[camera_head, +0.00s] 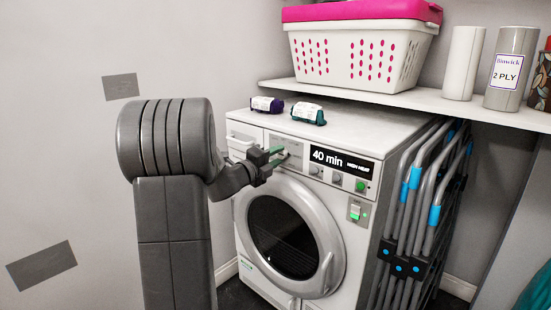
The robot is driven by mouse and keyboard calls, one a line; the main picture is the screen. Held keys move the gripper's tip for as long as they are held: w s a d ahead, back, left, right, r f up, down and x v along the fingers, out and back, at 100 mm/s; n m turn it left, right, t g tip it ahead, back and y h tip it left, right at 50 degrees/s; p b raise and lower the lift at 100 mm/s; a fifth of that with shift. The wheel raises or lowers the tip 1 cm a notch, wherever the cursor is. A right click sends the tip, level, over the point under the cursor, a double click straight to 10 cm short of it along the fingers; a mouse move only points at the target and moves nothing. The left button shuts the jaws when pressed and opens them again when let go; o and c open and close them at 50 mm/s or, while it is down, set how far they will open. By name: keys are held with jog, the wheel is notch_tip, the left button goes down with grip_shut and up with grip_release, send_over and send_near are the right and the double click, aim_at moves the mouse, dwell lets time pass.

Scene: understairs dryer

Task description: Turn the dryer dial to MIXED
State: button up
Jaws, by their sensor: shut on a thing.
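The white dryer (355,258) stands against the back wall with its round door (338,243) closed. Its display (341,161) reads "40 min" and "HIGH HEAT". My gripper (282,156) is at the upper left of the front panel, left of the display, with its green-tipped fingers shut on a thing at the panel. That thing is mostly hidden by the fingers; it is where a dial could sit, but I cannot read its pointer or any MIXED mark. Small round buttons (337,177) sit below the display, one of them green (362,186).
Two small packs, one purple (267,104) and one teal (308,114), lie on the dryer top. A folded drying rack (418,215) leans at its right side. A shelf (400,98) above holds a white and pink basket (358,55) and rolls (463,63).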

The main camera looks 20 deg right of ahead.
jog(key=o, duration=1)
jog(key=shift+a, duration=0.1)
jog(key=shift+p+v, duration=1.65)
jog(key=shift+v, duration=5.2)
jog(key=shift+s+f, duration=0.1)
jog(key=b+x, duration=0.3)
jog(key=x, duration=0.9)
jog(key=shift+x, duration=1)
